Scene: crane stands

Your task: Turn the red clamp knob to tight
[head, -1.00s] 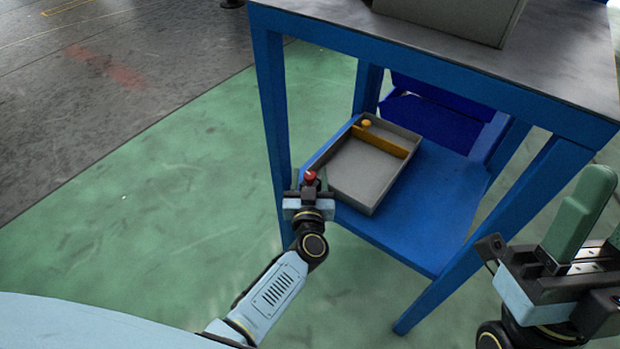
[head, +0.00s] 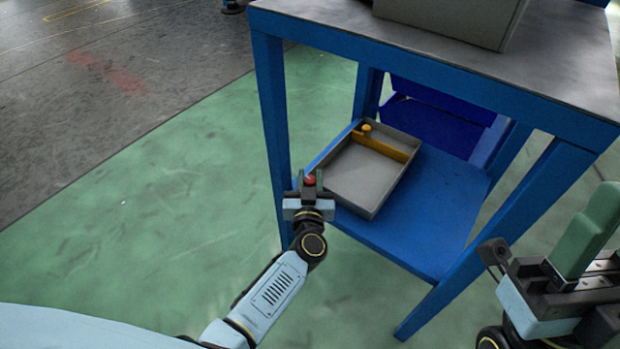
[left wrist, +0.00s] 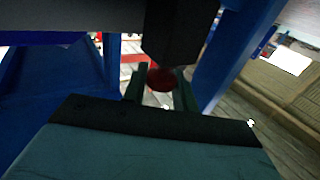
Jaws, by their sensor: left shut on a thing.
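The red clamp knob (head: 310,181) is at the left front edge of the blue stand's lower shelf. My left gripper (head: 310,186) has its fingers on both sides of it and is shut on it. In the left wrist view the round red knob (left wrist: 162,78) shows between the two dark green fingers, below a dark block (left wrist: 172,35). The clamp body is mostly hidden, and no mark of tightness shows. My right gripper (head: 580,265) is at the right edge, apart from the stand, with tall green parts upright; whether it is open or shut is unclear.
The blue stand (head: 268,120) has a grey top with a grey box (head: 450,20) on it. On its lower shelf (head: 425,215) lies a grey tray (head: 350,200) with an orange bar (head: 385,147). A dark blue bin (head: 430,125) is behind. The green floor at left is clear.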

